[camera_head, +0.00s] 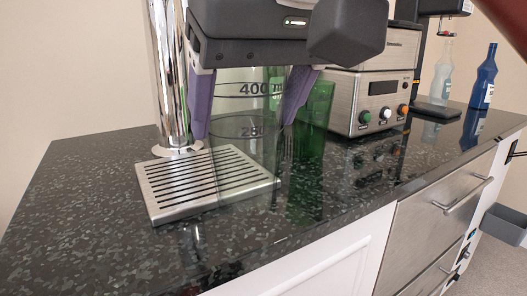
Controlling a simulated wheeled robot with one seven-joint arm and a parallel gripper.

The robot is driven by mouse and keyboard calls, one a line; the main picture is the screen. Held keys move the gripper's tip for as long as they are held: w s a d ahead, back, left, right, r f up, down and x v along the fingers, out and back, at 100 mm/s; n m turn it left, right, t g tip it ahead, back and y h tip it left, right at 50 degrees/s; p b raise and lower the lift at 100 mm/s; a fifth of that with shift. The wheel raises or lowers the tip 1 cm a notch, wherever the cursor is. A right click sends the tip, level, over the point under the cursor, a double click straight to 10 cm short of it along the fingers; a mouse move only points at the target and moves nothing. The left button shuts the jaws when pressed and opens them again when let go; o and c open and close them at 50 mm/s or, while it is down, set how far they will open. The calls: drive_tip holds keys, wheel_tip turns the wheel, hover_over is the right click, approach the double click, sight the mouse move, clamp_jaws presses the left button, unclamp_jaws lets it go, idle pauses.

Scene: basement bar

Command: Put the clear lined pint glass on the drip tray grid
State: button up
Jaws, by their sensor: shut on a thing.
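The clear lined pint glass (239,118) is upright between the purple fingers of my gripper (247,100), with dark lines and numbers on its side. My gripper is shut on it from above. The drip tray grid (180,187) is a slotted steel tray on the dark counter. In the picture the lower part of the glass overlaps the right part of the tray. I cannot tell whether its base touches the tray or is above it. My gripper hides the top of the glass.
A chrome column (171,80) rises at the back of the tray. Green glassware (316,108) stands close to the right of the glass. A steel machine (369,92) with knobs is behind it. A blue bottle (485,79) is far right. The counter's left side (75,190) is clear.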

drive_tip(key=w+a+f, duration=0.1)
drive_tip(key=w+a, duration=0.3)
drive_tip(key=w, duration=0.3)
drive_tip(key=w+a+f+p, duration=0.1)
drive_tip(key=w+a+f, duration=0.1)
drive_tip(key=w+a, duration=0.3)
drive_tip(key=shift+w+f+p, duration=0.3)
drive_tip(key=shift+w, duration=1.3)
drive_tip(key=shift+f, duration=0.1)
drive_tip(key=o, duration=1.2)
drive_tip(key=p+v, duration=0.1)
drive_tip(key=v, duration=0.6)
drive_tip(key=shift+r, duration=0.3)
